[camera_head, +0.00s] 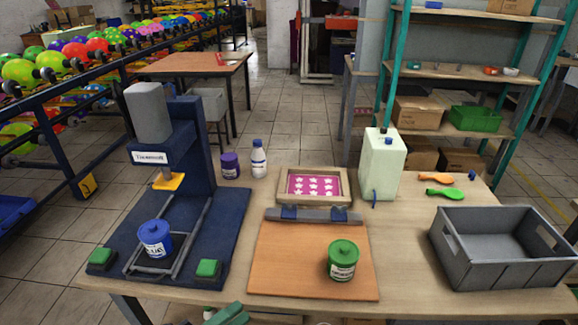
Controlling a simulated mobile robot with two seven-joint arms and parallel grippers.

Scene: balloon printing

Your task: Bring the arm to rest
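Neither of my grippers nor my arms can be made out in the head view. A dark blue press (190,150) stands on the left of the worktable (400,240). A blue-lidded jar (154,238) stands on its base, between two green blocks. A green-lidded jar (342,260) stands upright on the front right of an orange-brown board (290,260). A wooden frame with a pink star-patterned screen (313,186) lies behind the board. An orange balloon (436,178) and a green balloon (445,194) lie at the table's right rear.
A grey crate (500,280) stands at the table's right end and looks empty. A pale green canister (382,168), a purple jar (230,165) and a white bottle (259,158) stand toward the back. The table between board and crate is clear.

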